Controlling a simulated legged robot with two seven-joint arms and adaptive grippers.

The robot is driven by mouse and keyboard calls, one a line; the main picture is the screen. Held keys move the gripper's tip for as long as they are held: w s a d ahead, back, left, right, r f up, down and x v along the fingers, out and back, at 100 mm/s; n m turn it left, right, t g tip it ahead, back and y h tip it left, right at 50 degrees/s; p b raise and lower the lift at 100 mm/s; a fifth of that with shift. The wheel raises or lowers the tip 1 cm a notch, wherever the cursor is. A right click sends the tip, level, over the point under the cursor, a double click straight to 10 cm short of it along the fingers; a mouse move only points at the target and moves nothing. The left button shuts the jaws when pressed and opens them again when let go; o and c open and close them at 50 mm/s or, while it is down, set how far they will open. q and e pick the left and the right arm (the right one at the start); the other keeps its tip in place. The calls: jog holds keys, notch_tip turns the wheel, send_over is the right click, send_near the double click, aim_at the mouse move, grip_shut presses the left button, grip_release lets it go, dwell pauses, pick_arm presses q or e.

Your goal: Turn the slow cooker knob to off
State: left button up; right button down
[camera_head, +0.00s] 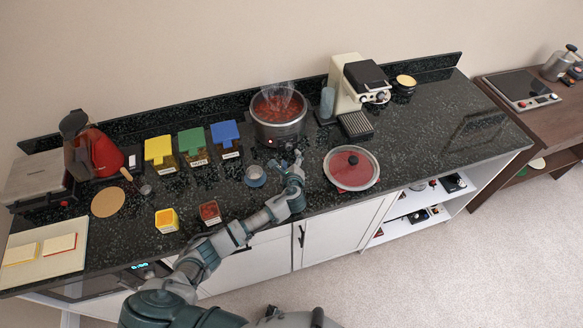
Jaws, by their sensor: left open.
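The slow cooker (260,125) is a dark round pot with red, steaming food inside, standing uncovered at the back middle of the black counter. Its front controls sit low on the near side; the knob is too small and partly blocked to read its setting. My left gripper (292,160) is open, just in front of the cooker's lower front. I cannot tell whether it touches the knob. The glass lid (351,167) with a red centre lies on the counter right of the gripper. My right gripper is not in view.
A coffee machine (345,85) stands right of the cooker. Yellow, green and blue boxes (194,141) stand to its left. A small round blue-grey item (255,176) and a red-topped jar (210,212) are left of my arm.

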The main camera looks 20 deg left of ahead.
pick_arm(q)
jog(key=v, duration=0.6)
